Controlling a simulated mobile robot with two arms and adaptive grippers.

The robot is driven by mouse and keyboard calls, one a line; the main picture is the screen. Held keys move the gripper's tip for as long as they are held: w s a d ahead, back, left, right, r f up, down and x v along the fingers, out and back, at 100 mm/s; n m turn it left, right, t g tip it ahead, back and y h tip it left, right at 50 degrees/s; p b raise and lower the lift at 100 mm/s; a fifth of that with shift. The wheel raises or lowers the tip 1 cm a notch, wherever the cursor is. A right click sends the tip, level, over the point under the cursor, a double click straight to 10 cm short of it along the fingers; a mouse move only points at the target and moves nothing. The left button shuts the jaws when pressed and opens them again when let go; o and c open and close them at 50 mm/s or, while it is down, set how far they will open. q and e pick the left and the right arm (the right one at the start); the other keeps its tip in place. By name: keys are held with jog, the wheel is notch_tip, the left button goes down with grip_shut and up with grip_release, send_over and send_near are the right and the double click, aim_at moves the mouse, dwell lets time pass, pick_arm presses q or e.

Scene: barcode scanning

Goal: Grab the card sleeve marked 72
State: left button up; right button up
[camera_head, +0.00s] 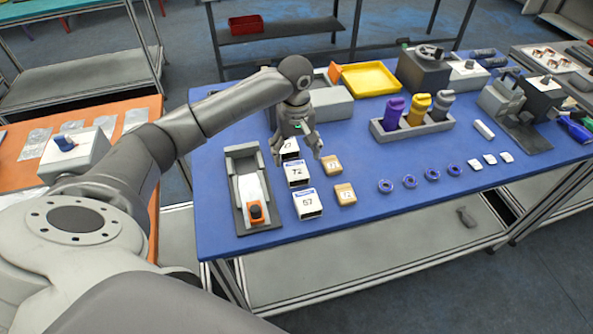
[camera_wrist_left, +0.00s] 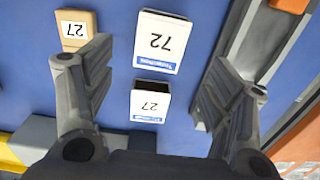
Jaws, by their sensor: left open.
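The white card sleeve marked 72 (camera_head: 297,173), with a blue band, lies flat on the blue table in the middle of a column of white sleeves. It also shows upside down in the left wrist view (camera_wrist_left: 160,45). A sleeve marked 27 (camera_wrist_left: 150,103) lies behind it, and one marked 67 (camera_head: 308,204) lies in front. My left gripper (camera_head: 297,157) is open and empty above the 27 and 72 sleeves, fingers pointing down. In the head view it partly hides the 27 sleeve. My right gripper is not in view.
Tan boxes (camera_head: 331,164) (camera_head: 345,194) lie right of the sleeves. A grey holder with an orange-and-black device (camera_head: 256,211) lies to the left. Behind stand a grey box (camera_head: 331,104) and yellow tray (camera_head: 370,79). Blue rings (camera_head: 409,181) and a bottle rack (camera_head: 412,133) are farther right.

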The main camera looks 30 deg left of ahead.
aim_at(296, 168)
pick_arm(q)
jog(key=shift+f, duration=0.3)
notch_tip(296, 168, down, 4)
jog(key=shift+w+a+f+p, duration=0.15)
jog(key=shift+f+p, duration=0.1)
jog(key=shift+p, duration=0.65)
jog(key=shift+f, duration=0.4)
jog(key=shift+c, duration=0.4)
jog(key=c, duration=0.7)
jog(key=shift+c, duration=0.3)
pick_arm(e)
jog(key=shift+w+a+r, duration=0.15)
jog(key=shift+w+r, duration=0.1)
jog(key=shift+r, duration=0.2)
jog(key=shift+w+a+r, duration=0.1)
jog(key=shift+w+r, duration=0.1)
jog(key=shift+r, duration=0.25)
